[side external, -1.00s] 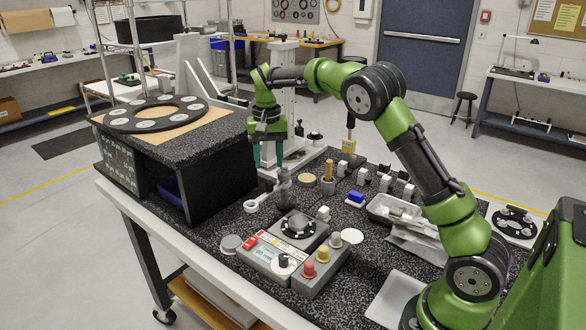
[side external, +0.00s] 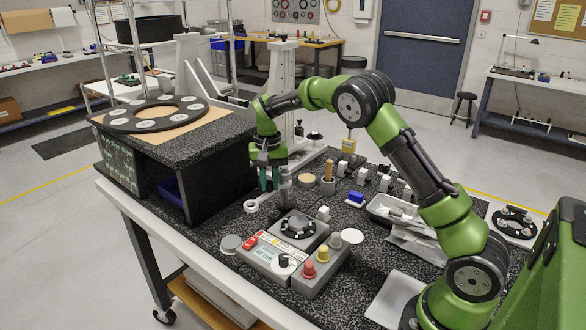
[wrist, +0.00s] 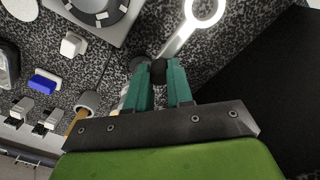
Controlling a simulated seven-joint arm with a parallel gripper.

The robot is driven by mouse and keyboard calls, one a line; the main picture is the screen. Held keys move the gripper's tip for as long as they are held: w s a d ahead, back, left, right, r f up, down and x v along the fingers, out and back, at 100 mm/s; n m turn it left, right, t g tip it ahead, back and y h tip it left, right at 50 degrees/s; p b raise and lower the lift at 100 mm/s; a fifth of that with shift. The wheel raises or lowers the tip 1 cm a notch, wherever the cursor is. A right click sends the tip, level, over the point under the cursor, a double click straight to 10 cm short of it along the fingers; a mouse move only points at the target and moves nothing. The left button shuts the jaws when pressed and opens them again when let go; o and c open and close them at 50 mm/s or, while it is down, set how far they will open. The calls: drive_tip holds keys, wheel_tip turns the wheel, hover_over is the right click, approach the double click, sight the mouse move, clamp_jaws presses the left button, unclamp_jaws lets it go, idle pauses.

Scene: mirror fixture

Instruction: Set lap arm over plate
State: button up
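The lap arm is a pale bar with a white ring (side external: 252,205) at its free end. The ring lies left of the round dark plate (side external: 298,226) and off it. In the wrist view the ring (wrist: 205,10) is at the top, and its bar runs down toward my fingertips. My gripper (side external: 270,187) points down beside a grey post (side external: 284,192), behind the plate. In the wrist view a dark knob-like end (wrist: 158,72) shows between the two teal fingers of my gripper (wrist: 158,80). The fingers are apart; whether they press on it is unclear.
A control box with a red button (side external: 309,270) and a yellow button (side external: 322,255) stands in front of the plate. A black-topped bench block (side external: 215,145) rises close to the left. A wooden peg (side external: 328,171) and several small blocks stand behind right.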

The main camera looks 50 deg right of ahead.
clamp_jaws()
drive_tip(key=shift+s, duration=0.1)
drive_tip(key=s+n, duration=0.1)
drive_tip(key=n, duration=0.1)
drive_tip(key=s+d+n, duration=0.1)
drive_tip(key=n, duration=0.2)
drive_tip(key=s+n, duration=0.1)
drive_tip(key=n, duration=0.1)
drive_tip(key=shift+s+d+n, duration=0.2)
drive_tip(key=shift+s+n, duration=0.1)
drive_tip(key=shift+n, duration=0.1)
drive_tip(key=shift+s+d+n, duration=0.25)
drive_tip(key=shift+n, duration=0.45)
drive_tip(key=shift+s+d+n, duration=0.2)
drive_tip(key=shift+s+n, duration=0.05)
drive_tip(key=shift+n, duration=0.45)
drive_tip(key=o, duration=0.7)
unclamp_jaws()
drive_tip(key=shift+c, duration=0.2)
